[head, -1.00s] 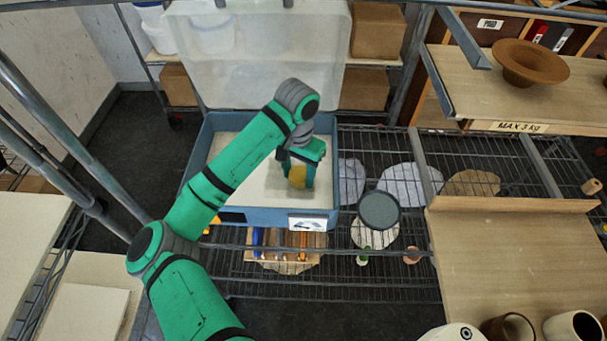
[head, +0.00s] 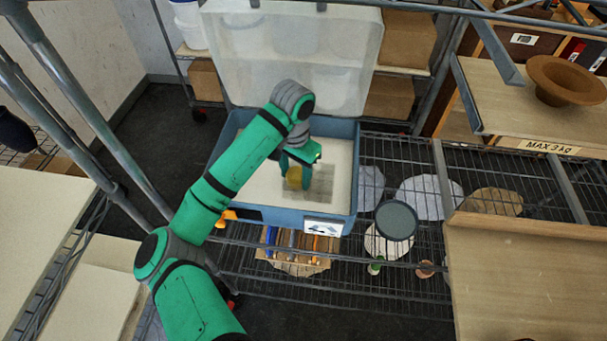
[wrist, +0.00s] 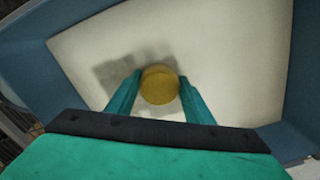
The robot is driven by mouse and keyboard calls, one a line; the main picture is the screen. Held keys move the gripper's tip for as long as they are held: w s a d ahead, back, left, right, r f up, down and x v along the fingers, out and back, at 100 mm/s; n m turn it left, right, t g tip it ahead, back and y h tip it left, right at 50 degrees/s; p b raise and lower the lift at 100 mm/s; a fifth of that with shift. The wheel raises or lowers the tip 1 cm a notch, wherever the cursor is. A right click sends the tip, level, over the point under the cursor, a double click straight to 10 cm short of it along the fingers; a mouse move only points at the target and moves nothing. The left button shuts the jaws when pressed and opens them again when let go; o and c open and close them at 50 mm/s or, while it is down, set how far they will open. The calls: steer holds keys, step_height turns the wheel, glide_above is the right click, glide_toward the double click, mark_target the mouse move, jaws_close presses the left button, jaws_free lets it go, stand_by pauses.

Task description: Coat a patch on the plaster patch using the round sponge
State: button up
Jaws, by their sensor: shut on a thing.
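The round sponge (head: 293,179) is yellow and held between the fingers of my gripper (head: 297,171), which is shut on it. In the wrist view the sponge (wrist: 160,86) sits between the two green fingertips. Below it is the pale plaster (head: 257,188), a flat surface inside a blue tub (head: 280,214). A grey, roughly square patch (head: 321,182) shows on the plaster beside and behind the sponge. In the wrist view the dark area (wrist: 115,76) lies left of and above the sponge; part may be shadow. I cannot tell whether the sponge touches the plaster.
The tub's translucent lid (head: 290,60) stands up behind it. The tub is on a wire rack (head: 350,277), with a tool tray (head: 295,250) in front and a round grey disc (head: 396,220) at right. A wooden board (head: 510,285) lies farther right. Metal posts rise at left.

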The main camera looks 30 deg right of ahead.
mark_target(323, 174)
steer(key=shift+w+a+f, duration=0.1)
steer(key=shift+w+a, duration=0.4)
steer(key=shift+a, duration=0.3)
steer(key=shift+w+a, duration=0.5)
steer(key=shift+a, duration=0.25)
steer(key=shift+w+d, duration=0.65)
steer(key=shift+w, duration=0.3)
steer(key=shift+s+d, duration=1)
steer(key=shift+d, duration=0.5)
steer(key=shift+s+d, duration=1.05)
steer(key=shift+d, duration=0.45)
steer(key=shift+s+d, duration=1)
steer(key=shift+d, duration=0.5)
steer(key=shift+w+d, duration=0.65)
steer(key=shift+w, duration=0.2)
steer(key=shift+w+a, duration=0.7)
steer(key=shift+a, duration=0.3)
steer(key=shift+w+a, duration=0.7)
steer(key=shift+a, duration=0.35)
steer(key=shift+w+a, duration=0.7)
steer(key=shift+a, duration=0.3)
steer(key=shift+w+a, duration=0.55)
steer(key=shift+a, duration=0.2)
steer(key=shift+w+a, duration=0.5)
steer(key=shift+a, duration=0.25)
step_height(323, 174, up, 6)
